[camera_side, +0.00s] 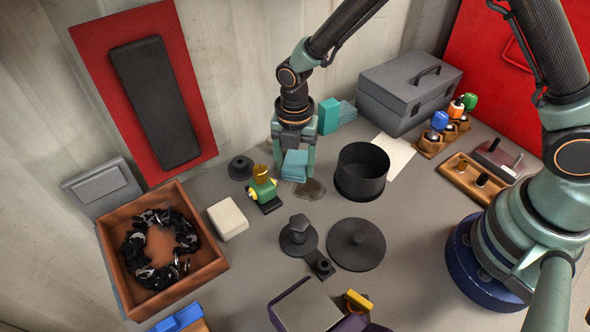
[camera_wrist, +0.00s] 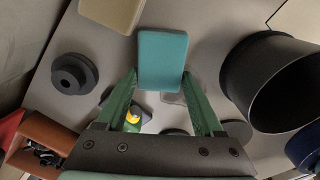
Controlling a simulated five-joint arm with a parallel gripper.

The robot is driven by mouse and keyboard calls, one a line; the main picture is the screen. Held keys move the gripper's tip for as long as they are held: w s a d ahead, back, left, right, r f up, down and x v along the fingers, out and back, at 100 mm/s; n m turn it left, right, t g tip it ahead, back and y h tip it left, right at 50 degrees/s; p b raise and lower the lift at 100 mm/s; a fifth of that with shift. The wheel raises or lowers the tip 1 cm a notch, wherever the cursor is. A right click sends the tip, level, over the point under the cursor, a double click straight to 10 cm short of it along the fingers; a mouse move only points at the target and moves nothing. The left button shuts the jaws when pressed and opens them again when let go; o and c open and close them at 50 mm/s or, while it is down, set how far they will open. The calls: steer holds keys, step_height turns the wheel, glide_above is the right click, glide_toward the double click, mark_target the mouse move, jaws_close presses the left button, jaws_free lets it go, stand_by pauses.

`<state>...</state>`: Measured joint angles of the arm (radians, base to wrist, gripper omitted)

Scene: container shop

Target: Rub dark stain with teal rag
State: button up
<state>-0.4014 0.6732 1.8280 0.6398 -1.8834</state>
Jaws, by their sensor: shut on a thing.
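The teal rag (camera_side: 295,164) is a flat, block-like pad between the fingers of my gripper (camera_side: 297,170). In the wrist view the rag (camera_wrist: 162,58) sits between the fingertips of my gripper (camera_wrist: 161,76) and extends beyond them. My gripper is shut on it. The dark stain (camera_side: 311,190) is an irregular wet-looking patch on the grey bench, just in front and to the right of the rag in the side view. Part of it may be hidden by the rag and finger. I cannot tell whether the rag touches the bench.
A black open pot (camera_side: 361,180) stands close right of the stain. A green-and-yellow figure (camera_side: 262,188) and a dark disc (camera_side: 240,168) are close left. Black lidlike discs (camera_side: 356,245) lie in front. Another teal block (camera_side: 328,116) and a grey toolbox (camera_side: 410,92) stand behind.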

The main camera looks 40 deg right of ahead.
mark_target(313, 195)
steer(key=shift+s, duration=3.25)
steer(key=shift+w, duration=3.85)
steer(key=shift+r, duration=4.05)
steer(key=shift+s, duration=0.1)
